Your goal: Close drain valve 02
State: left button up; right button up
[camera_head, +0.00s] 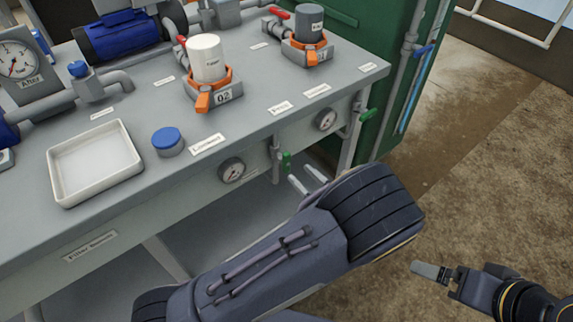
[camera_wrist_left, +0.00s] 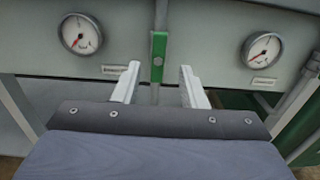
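A green valve handle (camera_head: 285,162) hangs under the front edge of the bench, near the holder marked 02 (camera_head: 224,96). In the left wrist view, the green handle (camera_wrist_left: 158,56) stands upright, in line with its thin vertical pipe. My left gripper (camera_head: 306,180) is open, its fingers just in front of and below the handle. In the wrist view, the handle shows between the two fingertips (camera_wrist_left: 158,82), with a gap on each side and nothing held. I cannot read a drain valve label. My right gripper (camera_head: 432,272) is at the lower right, away from the bench.
A second green handle (camera_head: 368,117) sits farther right, by the bench leg. Round gauges (camera_head: 232,170) and (camera_head: 325,119) are on the front panel. A white tray (camera_head: 95,165) and a blue-capped item (camera_head: 168,141) are on top. Open floor (camera_head: 480,150) lies right.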

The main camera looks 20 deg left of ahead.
aim_at(288, 162)
pick_arm(q)
jog(key=x, duration=0.7)
jog(key=shift+a+b, duration=0.15)
jog(key=shift+b, duration=0.25)
jog(key=shift+c, duration=0.2)
grip_shut()
